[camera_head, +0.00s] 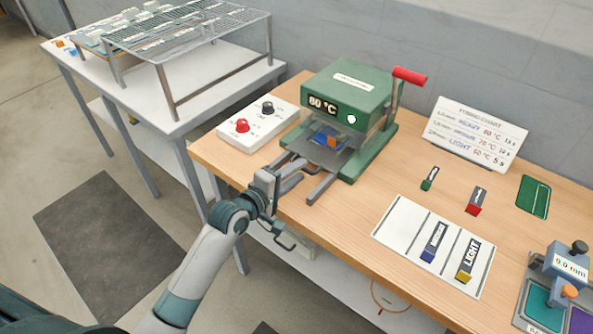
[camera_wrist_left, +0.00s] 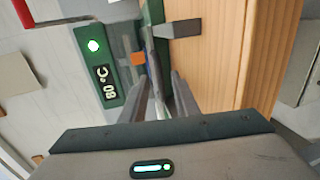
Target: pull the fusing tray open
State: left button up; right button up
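The fusing tray (camera_head: 320,152) is a flat grey plate at the front of the green press (camera_head: 345,95), with a blue and orange piece lying on it. A grey rail (camera_head: 324,187) juts forward from its right side. My left gripper (camera_head: 297,170) is at the tray's front left, its fingers pointing toward the press. In the left wrist view its two fingers (camera_wrist_left: 164,82) stand apart, with a gap between the tips. The tray's thin edge (camera_wrist_left: 152,55) shows just ahead of the tips; contact cannot be told. My right gripper is not in view.
A control box (camera_head: 257,122) with a red and a black knob stands left of the press. A red-handled lever (camera_head: 410,76) rises at its right. A wire rack (camera_head: 190,32) stands on the grey table.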

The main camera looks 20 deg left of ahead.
pick_arm(q)
jog(key=shift+c, duration=0.3)
grip_shut()
jog(key=shift+s, duration=0.15)
jog(key=f+p+v, duration=0.2)
jog(key=p+v, duration=0.2)
jog(key=v, duration=0.7)
jog(key=shift+s+f+p, duration=0.2)
jog(key=shift+s+p, duration=0.05)
jog(key=shift+p, duration=0.05)
jog(key=shift+a, duration=0.1)
jog(key=shift+o, duration=0.3)
grip_release()
